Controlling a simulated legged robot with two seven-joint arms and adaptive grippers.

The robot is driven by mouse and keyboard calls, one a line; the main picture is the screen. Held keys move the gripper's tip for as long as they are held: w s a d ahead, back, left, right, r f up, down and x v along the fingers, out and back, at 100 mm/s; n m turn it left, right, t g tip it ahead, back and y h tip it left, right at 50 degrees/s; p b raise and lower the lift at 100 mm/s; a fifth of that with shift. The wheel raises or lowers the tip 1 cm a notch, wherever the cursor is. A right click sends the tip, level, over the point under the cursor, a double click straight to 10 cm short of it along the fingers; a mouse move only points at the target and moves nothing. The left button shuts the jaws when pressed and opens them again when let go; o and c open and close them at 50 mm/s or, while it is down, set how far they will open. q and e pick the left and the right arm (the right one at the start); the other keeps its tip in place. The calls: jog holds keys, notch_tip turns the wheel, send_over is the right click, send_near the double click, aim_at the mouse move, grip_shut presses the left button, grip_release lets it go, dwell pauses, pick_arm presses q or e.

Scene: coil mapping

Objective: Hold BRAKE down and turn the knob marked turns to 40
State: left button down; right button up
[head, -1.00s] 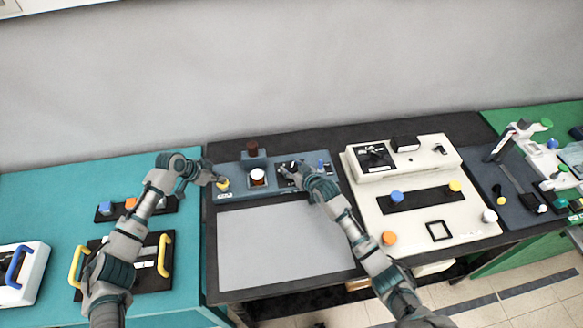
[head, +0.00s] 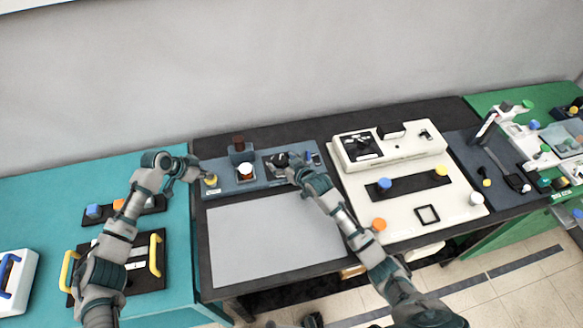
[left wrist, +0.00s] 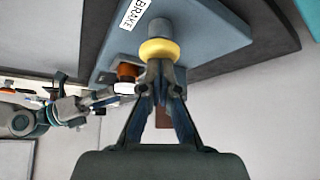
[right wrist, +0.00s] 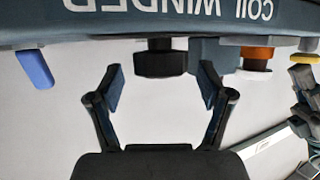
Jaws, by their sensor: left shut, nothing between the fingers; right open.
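The blue-grey coil winder panel (head: 222,187) lies at the back of the dark table in the head view. Its yellow-collared button (left wrist: 158,50) is beside the BRAKE label (left wrist: 134,14) in the left wrist view. My left gripper (left wrist: 161,68) is shut, its fingertips against that button; it also shows in the head view (head: 205,177). A black knob (right wrist: 160,60) stands out from the panel in the right wrist view. My right gripper (right wrist: 158,82) is open, with the knob in line between its fingers, apart from them. The turns marking and the dial's reading cannot be read.
A blue lever (right wrist: 35,68) and an orange-white part (right wrist: 256,54) flank the knob. A bare grey plate (head: 270,232) lies in front of the panel. A cream machine (head: 405,175) stands to the right.

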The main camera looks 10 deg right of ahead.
pick_arm(q)
jog(key=shift+f, duration=0.1)
pick_arm(e)
jog(key=v, duration=0.9)
jog(key=shift+s+d, duration=0.2)
jog(key=shift+s, duration=0.15)
pick_arm(q)
notch_tip(320, 180, up, 8)
dwell(0.4)
pick_arm(e)
jog(key=shift+r, duration=0.15)
dwell(0.3)
